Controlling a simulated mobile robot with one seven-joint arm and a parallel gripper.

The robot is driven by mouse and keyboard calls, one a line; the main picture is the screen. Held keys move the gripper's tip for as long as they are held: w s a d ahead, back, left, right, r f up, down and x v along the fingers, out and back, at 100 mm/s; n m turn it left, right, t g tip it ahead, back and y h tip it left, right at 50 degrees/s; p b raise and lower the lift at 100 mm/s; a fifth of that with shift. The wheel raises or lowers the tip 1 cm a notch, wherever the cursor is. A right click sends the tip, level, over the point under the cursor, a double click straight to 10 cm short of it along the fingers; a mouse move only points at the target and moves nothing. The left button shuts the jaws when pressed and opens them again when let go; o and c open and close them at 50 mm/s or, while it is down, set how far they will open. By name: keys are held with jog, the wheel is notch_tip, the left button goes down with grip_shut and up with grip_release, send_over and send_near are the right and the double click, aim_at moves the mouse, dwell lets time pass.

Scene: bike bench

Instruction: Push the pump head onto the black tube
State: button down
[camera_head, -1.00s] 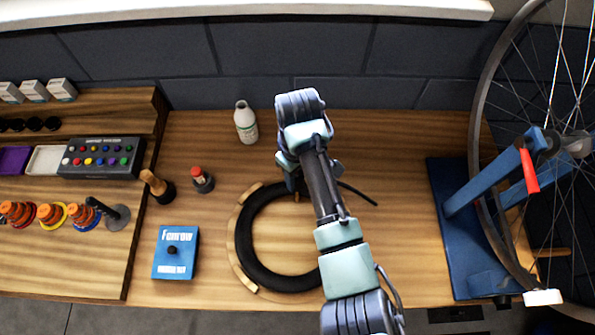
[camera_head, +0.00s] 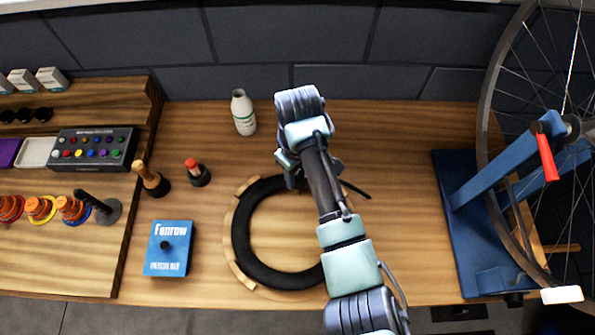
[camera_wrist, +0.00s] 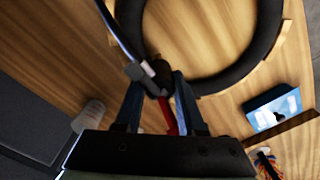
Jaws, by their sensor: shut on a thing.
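The black tube (camera_head: 243,250) is a thick ring lying flat on a round wooden holder (camera_head: 231,230) in the middle of the bench. It also shows in the wrist view (camera_wrist: 262,48). My gripper (camera_wrist: 157,88) is over the far edge of the ring; in the head view my arm covers it. Its fingers are shut on the dark pump head (camera_wrist: 150,72), which has a red lever (camera_wrist: 167,116) and a black hose (camera_wrist: 119,34). The pump head appears right beside the ring's edge. I cannot tell whether they touch, and no valve is visible.
A white bottle (camera_head: 243,113), a red-capped container (camera_head: 197,173), a wooden-handled tool (camera_head: 152,180) and a blue box (camera_head: 169,249) stand left of the ring. A blue stand (camera_head: 463,222) with a wheel is at the right. The bench between ring and stand is mostly clear.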

jog(key=shift+f+b, duration=0.9)
jog(key=shift+f, duration=0.75)
dwell(0.4)
jog(key=shift+c, duration=2.1)
grip_release()
notch_tip(320, 180, up, 12)
jog(key=shift+d+f, duration=0.1)
jog(key=shift+r+p, duration=0.65)
jog(key=shift+p, duration=0.05)
